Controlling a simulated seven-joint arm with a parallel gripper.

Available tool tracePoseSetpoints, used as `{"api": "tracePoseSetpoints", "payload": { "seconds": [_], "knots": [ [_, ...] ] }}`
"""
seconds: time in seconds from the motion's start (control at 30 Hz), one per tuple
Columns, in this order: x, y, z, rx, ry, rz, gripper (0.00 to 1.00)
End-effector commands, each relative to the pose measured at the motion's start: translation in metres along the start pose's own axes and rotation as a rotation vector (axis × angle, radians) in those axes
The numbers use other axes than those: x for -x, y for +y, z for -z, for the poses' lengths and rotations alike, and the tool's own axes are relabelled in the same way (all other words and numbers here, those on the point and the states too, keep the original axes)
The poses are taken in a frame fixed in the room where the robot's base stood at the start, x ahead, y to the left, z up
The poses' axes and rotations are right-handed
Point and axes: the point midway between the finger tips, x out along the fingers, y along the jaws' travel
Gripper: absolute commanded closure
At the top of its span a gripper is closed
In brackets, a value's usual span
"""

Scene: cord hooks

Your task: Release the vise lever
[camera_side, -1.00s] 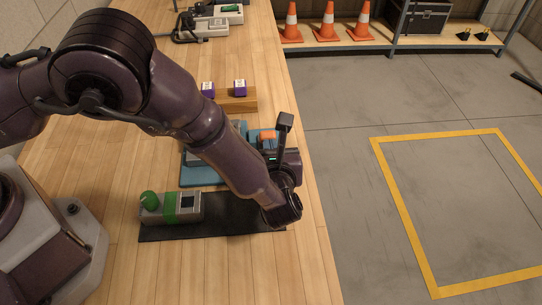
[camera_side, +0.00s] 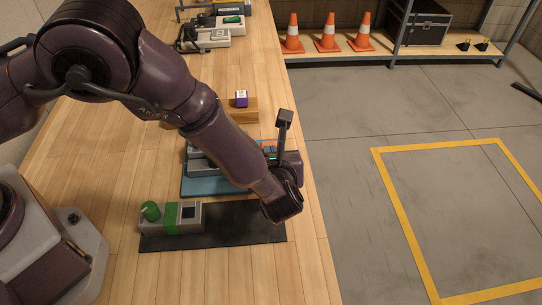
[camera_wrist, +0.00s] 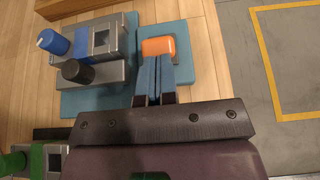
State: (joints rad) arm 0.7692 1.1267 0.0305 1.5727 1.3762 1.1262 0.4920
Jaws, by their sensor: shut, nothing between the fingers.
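A grey fixture with a blue band (camera_wrist: 108,42), a blue knob (camera_wrist: 52,40) and a black knob (camera_wrist: 77,71) stands on a teal mat (camera_wrist: 190,48). An orange block-shaped piece (camera_wrist: 158,47), which looks like the lever's grip, lies right of it; how it joins the fixture is hidden. My gripper (camera_wrist: 155,68) is shut and empty, its blue fingers together, their tips close to the orange piece. I cannot tell if they touch. In the side view my forearm and wrist hide much of the fixture (camera_side: 200,160) and the fingers.
A similar grey fixture with a green band and knob (camera_side: 172,217) sits on a black mat (camera_side: 235,222) nearer the camera. A wooden block (camera_side: 242,110) carries a purple-and-white box (camera_side: 241,98). Grey devices (camera_side: 204,40) stand at the far end. The bench's right edge is close to my wrist.

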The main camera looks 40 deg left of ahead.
Motion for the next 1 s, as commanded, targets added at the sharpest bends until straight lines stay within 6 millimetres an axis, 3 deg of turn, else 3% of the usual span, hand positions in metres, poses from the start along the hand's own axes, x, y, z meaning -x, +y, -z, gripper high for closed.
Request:
{"api": "tracePoseSetpoints", "payload": {
  "seconds": [0.27, 0.73, 1.0],
  "knots": [
    [-0.004, 0.0, -0.01, 0.004, 0.108, -0.002, 1.0],
    [-0.027, 0.001, -0.038, 0.009, 0.517, -0.003, 1.0],
    [-0.025, 0.0, -0.036, -0.001, 0.521, 0.0, 1.0]
  ]
}}
